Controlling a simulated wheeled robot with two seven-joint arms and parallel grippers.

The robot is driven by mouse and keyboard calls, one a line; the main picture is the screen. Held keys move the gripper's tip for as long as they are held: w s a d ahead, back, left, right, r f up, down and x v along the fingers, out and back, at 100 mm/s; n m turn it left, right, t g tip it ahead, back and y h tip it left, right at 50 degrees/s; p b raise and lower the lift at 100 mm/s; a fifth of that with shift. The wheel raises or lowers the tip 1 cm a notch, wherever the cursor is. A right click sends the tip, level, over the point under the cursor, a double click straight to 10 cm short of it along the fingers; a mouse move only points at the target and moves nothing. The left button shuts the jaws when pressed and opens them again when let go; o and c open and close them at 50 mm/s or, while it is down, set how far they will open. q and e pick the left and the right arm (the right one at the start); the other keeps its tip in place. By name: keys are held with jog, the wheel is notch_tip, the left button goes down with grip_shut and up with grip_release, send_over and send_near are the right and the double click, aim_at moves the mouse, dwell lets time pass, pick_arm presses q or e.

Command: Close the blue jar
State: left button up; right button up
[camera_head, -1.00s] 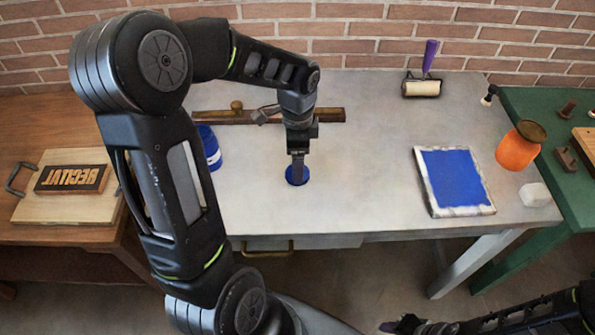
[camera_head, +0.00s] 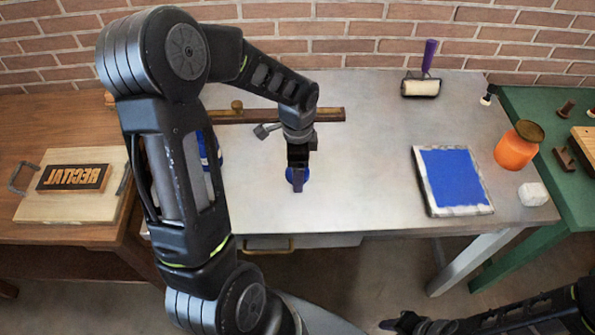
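The blue jar (camera_head: 204,142) stands on the grey table to the left of my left gripper, with a pale label. My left arm's link hides much of it. A round blue lid (camera_head: 304,175) lies on the tabletop right of the jar. My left gripper (camera_head: 297,186) points down over the lid, its fingers overlapping it in the picture. I cannot tell whether the fingers touch the lid or how far apart they are. My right gripper (camera_head: 402,322) is low at the bottom right, in front of the table; its finger opening is unclear.
A wooden bar (camera_head: 330,115) lies behind the lid. The table between lid and pad is clear.

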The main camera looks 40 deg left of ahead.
pick_arm(q)
jog(key=c, duration=1.3)
jog(key=shift+r, duration=0.1)
notch_tip(320, 180, up, 10)
jog(key=shift+f+b, duration=0.1)
jog(key=shift+b, duration=0.5)
